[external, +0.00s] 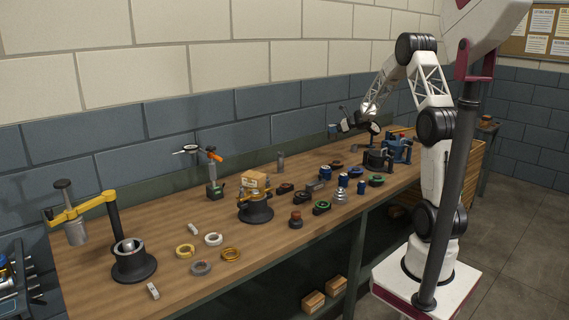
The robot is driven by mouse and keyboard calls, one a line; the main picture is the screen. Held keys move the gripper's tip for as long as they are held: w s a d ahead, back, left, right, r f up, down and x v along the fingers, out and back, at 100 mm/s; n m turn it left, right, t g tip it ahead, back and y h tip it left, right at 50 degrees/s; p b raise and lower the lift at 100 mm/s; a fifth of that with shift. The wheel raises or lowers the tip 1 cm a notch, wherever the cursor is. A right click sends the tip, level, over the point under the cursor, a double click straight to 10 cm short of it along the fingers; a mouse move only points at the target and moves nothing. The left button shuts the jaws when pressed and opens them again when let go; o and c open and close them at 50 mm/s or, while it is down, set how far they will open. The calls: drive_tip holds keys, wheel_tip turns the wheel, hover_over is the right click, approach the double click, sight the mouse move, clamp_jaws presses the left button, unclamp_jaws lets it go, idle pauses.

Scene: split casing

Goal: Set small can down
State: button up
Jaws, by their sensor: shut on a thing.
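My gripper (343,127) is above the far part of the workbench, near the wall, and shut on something.
The front-left edge has rings.

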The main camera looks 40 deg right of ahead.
sight(333, 138)
drive_tip(key=shift+f, duration=3)
drive_tip(key=shift+f, duration=1.85)
drive_tip(key=shift+f, duration=0.1)
drive_tip(key=o, duration=1.1)
drive_tip(key=shift+c, duration=0.2)
drive_tip(key=v, duration=1.2)
